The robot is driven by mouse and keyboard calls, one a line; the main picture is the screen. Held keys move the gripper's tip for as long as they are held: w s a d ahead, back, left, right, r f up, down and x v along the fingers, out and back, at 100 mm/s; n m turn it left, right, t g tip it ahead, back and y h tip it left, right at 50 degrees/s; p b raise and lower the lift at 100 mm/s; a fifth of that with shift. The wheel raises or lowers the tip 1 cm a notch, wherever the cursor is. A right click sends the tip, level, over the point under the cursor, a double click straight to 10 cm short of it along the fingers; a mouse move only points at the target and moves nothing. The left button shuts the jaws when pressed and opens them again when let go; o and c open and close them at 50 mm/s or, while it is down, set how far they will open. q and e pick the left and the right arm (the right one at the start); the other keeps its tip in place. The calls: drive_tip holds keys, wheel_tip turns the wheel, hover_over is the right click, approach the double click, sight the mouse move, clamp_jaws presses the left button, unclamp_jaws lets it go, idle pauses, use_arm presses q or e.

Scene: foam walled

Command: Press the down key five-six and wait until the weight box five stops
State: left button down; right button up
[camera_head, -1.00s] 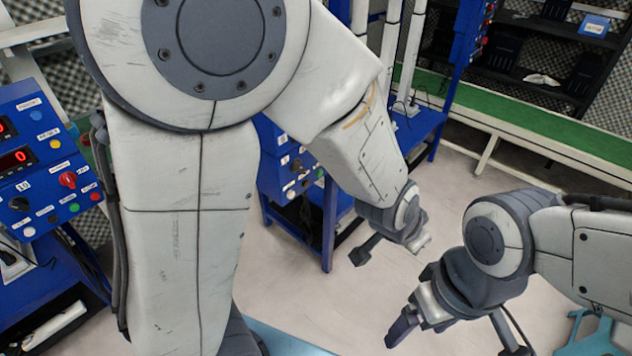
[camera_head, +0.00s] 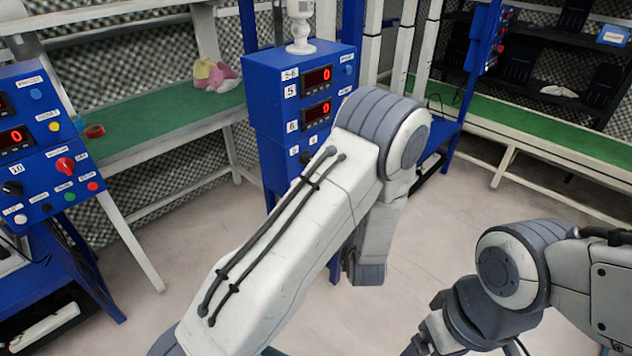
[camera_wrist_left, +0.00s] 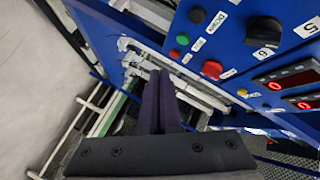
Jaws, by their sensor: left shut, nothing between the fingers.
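The blue five-six panel (camera_head: 262,95) stands at the middle back in the head view. Its displays five (camera_head: 318,78) and six (camera_head: 316,112) both show a red 0. My left arm hides its lower keys there. The key labels are hard to read. My left gripper (camera_wrist_left: 160,85) is shut and empty, apparently short of the keys. My right gripper (camera_head: 412,346) is partly cut off. I cannot identify weight box five.
Another blue panel (camera_head: 40,100) with similar controls stands at the left. A green-topped bench (camera_head: 150,122) runs behind, with a pink-and-yellow item (camera_head: 213,75) on it. A second green bench (camera_head: 540,125) lies at the right. Open floor (camera_head: 440,230) lies between.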

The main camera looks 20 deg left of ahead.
use_arm(q)
drive_tip(key=shift+a, duration=0.1)
drive_tip(key=w+a, duration=0.3)
drive_tip(key=a, duration=0.5)
drive_tip(key=shift+a, duration=0.1)
idle(2.0)
drive_tip(key=shift+w+a, duration=0.1)
drive_tip(key=shift+a, duration=0.2)
